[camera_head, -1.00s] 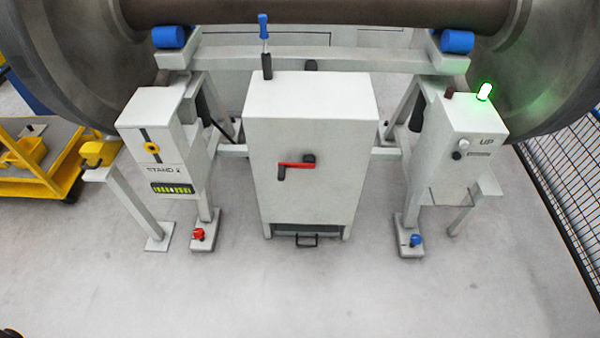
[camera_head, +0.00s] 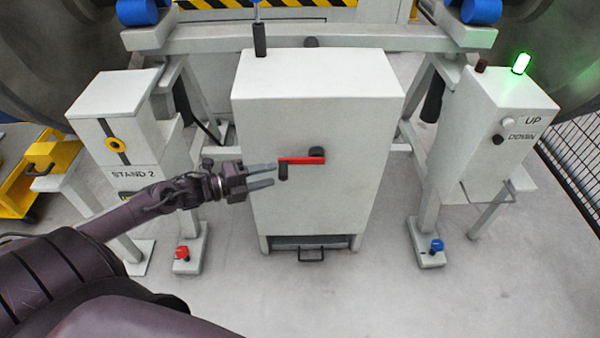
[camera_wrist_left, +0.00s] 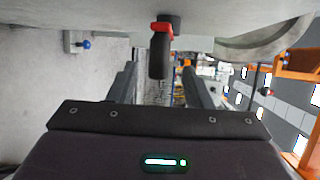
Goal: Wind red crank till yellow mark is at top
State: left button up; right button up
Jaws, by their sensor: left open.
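The red crank (camera_head: 300,160) is on the front of the white cabinet (camera_head: 310,110). Its arm points left from a dark hub (camera_head: 317,153), and a dark handle (camera_head: 283,172) sits at its left end. My left gripper (camera_head: 275,175) is open, its fingertips at or just left of the handle; I cannot tell whether they touch it. I cannot make out a yellow mark by the crank. My right gripper is not in view.
The STAND 2 box (camera_head: 122,125) with a yellow ring stands left of the cabinet. A box with UP and DOWN labels (camera_head: 510,115) and a lit green lamp (camera_head: 521,63) stands right. A mesh fence (camera_head: 575,160) is at far right. The floor in front is clear.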

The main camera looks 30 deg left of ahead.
aim_at(285, 171)
pick_arm(q)
jog(key=b+x, duration=0.1)
jog(key=x, duration=0.4)
jog(key=shift+w+d+f, duration=0.1)
jog(key=shift+w+d, duration=0.05)
jog(key=shift+w, duration=0.2)
jog(key=shift+w+d+f, duration=0.1)
jog(key=shift+w+d, duration=0.25)
jog(key=shift+w, duration=0.05)
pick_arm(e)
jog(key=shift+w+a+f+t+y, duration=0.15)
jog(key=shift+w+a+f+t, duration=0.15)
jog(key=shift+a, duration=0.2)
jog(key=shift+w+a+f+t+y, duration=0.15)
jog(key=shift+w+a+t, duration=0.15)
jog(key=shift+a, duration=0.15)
pick_arm(q)
grip_shut()
